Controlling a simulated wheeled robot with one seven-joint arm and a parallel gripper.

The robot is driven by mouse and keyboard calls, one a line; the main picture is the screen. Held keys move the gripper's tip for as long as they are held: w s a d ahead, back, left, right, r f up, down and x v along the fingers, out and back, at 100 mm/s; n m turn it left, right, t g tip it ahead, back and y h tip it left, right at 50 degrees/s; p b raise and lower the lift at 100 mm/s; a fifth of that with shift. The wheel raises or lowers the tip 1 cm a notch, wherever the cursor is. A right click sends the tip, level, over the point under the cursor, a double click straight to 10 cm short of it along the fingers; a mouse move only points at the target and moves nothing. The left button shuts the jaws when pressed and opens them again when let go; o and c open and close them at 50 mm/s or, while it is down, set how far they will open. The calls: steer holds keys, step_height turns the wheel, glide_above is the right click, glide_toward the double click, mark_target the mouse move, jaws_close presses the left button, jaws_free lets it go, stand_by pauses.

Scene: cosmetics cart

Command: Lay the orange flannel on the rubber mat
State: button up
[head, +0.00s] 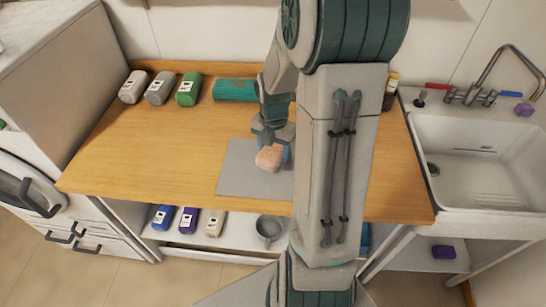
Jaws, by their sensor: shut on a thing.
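The orange flannel (268,159) is a small, crumpled-looking pale orange piece in the head view. My gripper (272,142) is pointing down and shut on it, over the grey rubber mat (238,170) on the wooden top. I cannot tell whether the flannel touches the mat or hangs just above it. The right part of the mat is hidden behind my arm. A bit of blue shows beside the flannel, partly hidden by my gripper.
A sink (475,165) is at the right. A lower shelf holds several bottles and a grey mug (269,229). The wooden top (150,140) left of the mat is clear.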

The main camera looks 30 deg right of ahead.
steer(key=shift+a+f, duration=0.15)
steer(key=shift+f, duration=1.95)
steer(key=shift+f, duration=0.15)
steer(key=o, duration=0.9)
